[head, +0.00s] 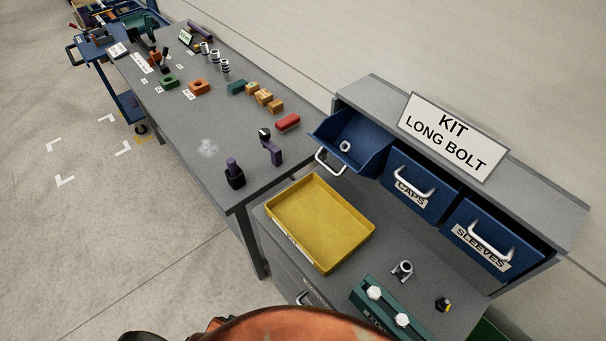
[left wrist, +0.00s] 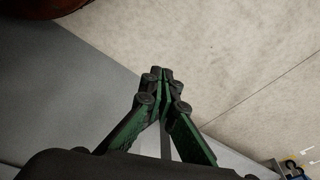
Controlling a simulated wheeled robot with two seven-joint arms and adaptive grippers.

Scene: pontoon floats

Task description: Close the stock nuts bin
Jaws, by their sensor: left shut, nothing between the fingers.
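A blue bin (head: 354,148) at the left end of the grey bin rack (head: 571,218) is tilted out, open, in the head view. A light metal nut lies inside it. Its silver handle (head: 327,163) faces front left, and I cannot read any label on it. My left gripper (left wrist: 161,74) shows only in the left wrist view, shut and empty, over bare floor and a grey surface. The bin does not show in that view. My right gripper is in neither view.
The caps bin (head: 419,186) and sleeves bin (head: 490,242) are closed. A yellow tray (head: 318,222) stands just in front of the open bin. A green fixture (head: 386,309) with bolts and a metal sleeve (head: 402,271) lie nearby. A long grey table (head: 190,128) holds several parts.

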